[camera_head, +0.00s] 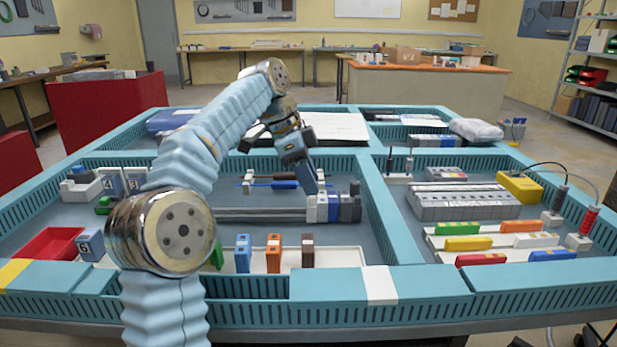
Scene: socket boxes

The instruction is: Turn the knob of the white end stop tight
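A white end stop (312,209) sits at the left end of a row of blue and grey blocks (337,208) on a grey rail (260,214) in the middle compartment. Its knob is too small or too covered to make out. My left gripper (311,186) reaches down from the upper left, with its fingertips just above the white end stop. I cannot tell whether they touch it or whether the fingers are open or shut. My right gripper is not in view.
Blue, orange and brown blocks (273,253) stand in a white tray (345,258) in front. Behind the rail lie thin rods and a blue screwdriver-like tool (284,184). Teal dividers (384,225) surround the compartment. A grey terminal block (462,203) and coloured pieces lie at right.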

